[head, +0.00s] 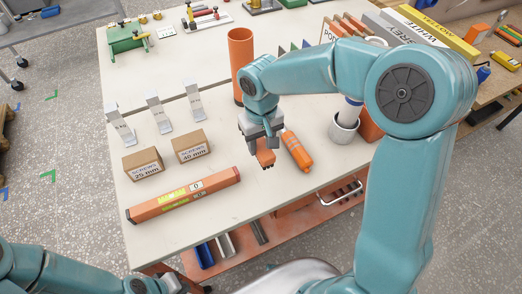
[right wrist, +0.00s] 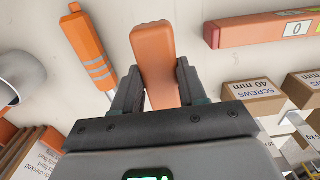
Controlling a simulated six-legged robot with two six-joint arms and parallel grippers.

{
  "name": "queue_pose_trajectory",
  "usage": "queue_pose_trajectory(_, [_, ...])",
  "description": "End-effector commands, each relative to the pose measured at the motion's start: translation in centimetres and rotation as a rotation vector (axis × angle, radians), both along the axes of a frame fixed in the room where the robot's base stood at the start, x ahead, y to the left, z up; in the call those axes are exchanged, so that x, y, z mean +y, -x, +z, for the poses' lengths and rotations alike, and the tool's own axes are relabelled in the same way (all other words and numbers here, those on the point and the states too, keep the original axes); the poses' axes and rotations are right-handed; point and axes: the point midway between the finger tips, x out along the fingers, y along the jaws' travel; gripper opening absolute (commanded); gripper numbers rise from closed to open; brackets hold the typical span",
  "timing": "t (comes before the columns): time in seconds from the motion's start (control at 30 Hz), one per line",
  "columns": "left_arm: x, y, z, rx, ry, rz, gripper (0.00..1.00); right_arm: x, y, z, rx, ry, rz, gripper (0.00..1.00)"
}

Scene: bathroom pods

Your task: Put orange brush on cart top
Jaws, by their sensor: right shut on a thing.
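My right gripper (head: 264,158) is over the pale table and shut on an orange, rounded piece that looks like the brush (head: 265,156). In the right wrist view the orange brush (right wrist: 155,52) sticks out between the two dark fingers (right wrist: 155,85); its bristles cannot be made out. A grey top on casters, which looks like the cart top (head: 75,24), stands at the far upper left, apart from the table. My left gripper (head: 155,286) is at the bottom left edge, partly cut off; its jaws are unclear.
An orange tool with silver bands (head: 297,150) lies just right of my right gripper. Open floor (head: 62,125) lies left of the table.

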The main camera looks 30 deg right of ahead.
Motion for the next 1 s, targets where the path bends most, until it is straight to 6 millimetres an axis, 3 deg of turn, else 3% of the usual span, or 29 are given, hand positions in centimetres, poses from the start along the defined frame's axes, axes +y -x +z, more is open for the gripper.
queue_pose_trajectory(0.37, [0.0,0.0,0.1,0.0,0.0,0.0,0.0,0.0,-0.3,-4.8,0.001,0.001,0.0,0.05])
queue_pose_trajectory(0.8, [0.0,0.0,-0.5,0.0,0.0,0.0,0.0,0.0,-0.4,-5.6,-0.001,0.0,0.0,0.05])
queue_pose_trajectory(0.83, [0.0,0.0,-0.3,0.0,0.0,0.0,0.0,0.0,-0.4,-5.4,-0.001,0.0,0.0,0.52])
queue_pose_trajectory(0.9, [0.0,0.0,-0.3,0.0,0.0,0.0,0.0,0.0,-0.3,-5.4,-0.001,0.0,0.0,0.67])
queue_pose_trajectory(1.0, [0.0,0.0,-0.3,0.0,0.0,0.0,0.0,0.0,-0.3,-5.4,-0.001,0.0,0.0,0.67])
